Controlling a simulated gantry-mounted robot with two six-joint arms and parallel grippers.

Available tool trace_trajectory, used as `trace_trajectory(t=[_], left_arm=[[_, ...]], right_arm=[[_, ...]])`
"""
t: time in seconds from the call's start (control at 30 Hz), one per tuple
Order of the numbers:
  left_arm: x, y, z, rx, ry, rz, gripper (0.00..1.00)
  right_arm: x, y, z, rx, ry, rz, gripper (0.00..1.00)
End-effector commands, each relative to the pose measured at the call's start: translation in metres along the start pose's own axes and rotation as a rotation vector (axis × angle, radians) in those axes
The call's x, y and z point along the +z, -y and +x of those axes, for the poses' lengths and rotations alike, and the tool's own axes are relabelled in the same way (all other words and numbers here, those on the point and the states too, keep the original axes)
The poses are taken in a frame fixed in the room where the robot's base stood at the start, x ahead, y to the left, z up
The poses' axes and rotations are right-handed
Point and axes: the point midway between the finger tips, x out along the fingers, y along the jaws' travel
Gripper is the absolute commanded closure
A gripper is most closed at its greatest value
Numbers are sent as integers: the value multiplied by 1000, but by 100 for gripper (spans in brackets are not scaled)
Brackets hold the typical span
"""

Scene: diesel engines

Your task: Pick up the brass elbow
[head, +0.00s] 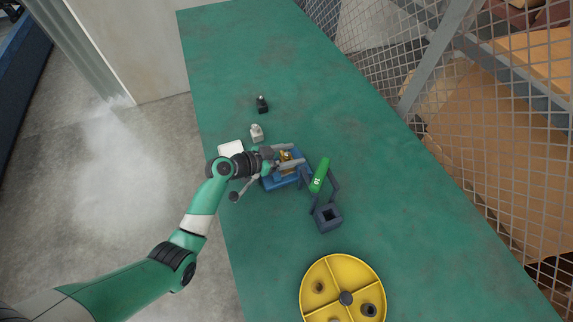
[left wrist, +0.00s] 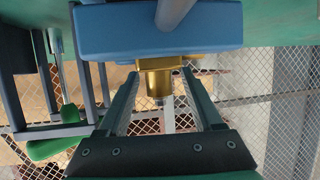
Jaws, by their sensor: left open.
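The brass elbow (head: 286,155) sits at a blue block-like holder (head: 283,182) on the green table, partly covered by my left gripper (head: 294,157). In the left wrist view the brass elbow (left wrist: 158,76) stands out from the blue holder (left wrist: 160,30), with a small grey end. My left gripper (left wrist: 160,80) is open, one finger on each side of the elbow. Gaps show between the elbow and both fingers in that view; contact is not visible. My right gripper is in neither view.
A green-and-dark framed piece (head: 320,175) stands close right of the holder, with a dark square-holed block (head: 328,217) below. A yellow divided tray (head: 306,300) is at the front. Grey (head: 256,133) and black (head: 262,104) fittings stand behind. The table's far part is clear.

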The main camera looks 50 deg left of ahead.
Motion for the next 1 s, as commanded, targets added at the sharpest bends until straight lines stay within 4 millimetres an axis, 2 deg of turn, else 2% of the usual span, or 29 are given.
trace_trajectory(t=[0.03, 0.1, 0.33, 0.7, 1.0], left_arm=[[3, -1, 9, 2, 1, 0, 33], [2, 0, 14, 1, 1, -1, 33], [0, 0, 15, -1, 1, -1, 33], [0, 0, 15, 0, 1, -1, 100], [-1, 0, 15, -1, -1, 0, 100]], right_arm=[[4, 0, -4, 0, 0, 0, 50], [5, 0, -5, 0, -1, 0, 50], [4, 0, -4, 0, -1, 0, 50], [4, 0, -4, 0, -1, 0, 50], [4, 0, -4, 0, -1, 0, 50]])
